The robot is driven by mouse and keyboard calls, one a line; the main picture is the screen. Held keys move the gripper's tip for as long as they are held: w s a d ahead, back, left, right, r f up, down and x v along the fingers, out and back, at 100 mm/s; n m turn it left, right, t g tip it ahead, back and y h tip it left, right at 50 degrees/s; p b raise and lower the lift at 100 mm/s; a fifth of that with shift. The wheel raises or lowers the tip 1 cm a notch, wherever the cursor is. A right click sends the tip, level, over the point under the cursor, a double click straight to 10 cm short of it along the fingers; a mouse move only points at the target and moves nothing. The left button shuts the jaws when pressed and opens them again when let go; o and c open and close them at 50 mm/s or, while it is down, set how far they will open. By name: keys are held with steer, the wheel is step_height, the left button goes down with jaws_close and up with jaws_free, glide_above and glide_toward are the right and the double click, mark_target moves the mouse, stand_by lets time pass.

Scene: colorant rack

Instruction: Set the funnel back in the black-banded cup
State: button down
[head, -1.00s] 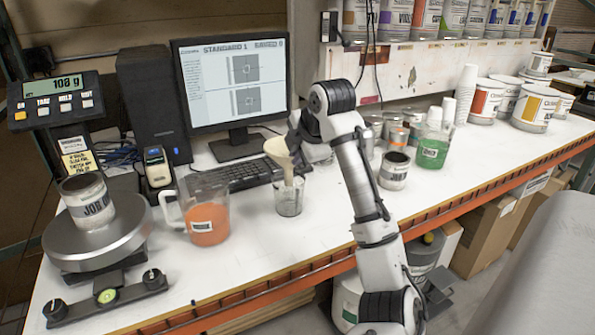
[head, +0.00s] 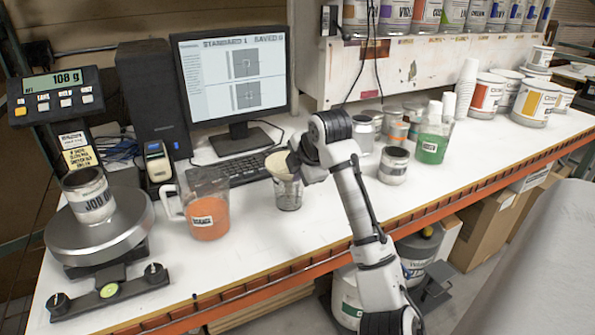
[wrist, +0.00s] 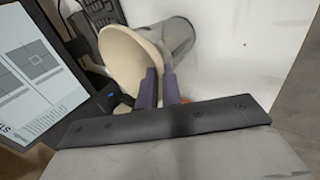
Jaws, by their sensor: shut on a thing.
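The cream funnel (head: 281,166) is held by my gripper (head: 293,164) at the mouth of a small clear cup (head: 289,197) in the middle of the bench. The cup stands upright and has a small dark label low on its side. The funnel's wide end is up and its spout points down into the cup; how far it is seated I cannot tell. In the wrist view the funnel (wrist: 125,62) overlaps the cup (wrist: 180,40), and my gripper's purple fingers (wrist: 160,88) are shut on the funnel's side.
A pitcher of orange liquid (head: 208,215) stands left of the cup, with a scale (head: 100,240) holding a can beyond it. The keyboard (head: 235,170) and monitor (head: 232,80) are behind. Cans and a green bottle (head: 433,145) stand right. The bench front is clear.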

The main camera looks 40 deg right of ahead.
steer(key=shift+f, duration=0.3)
steer(key=c, duration=1.6)
jaws_free()
steer(key=shift+r, duration=0.1)
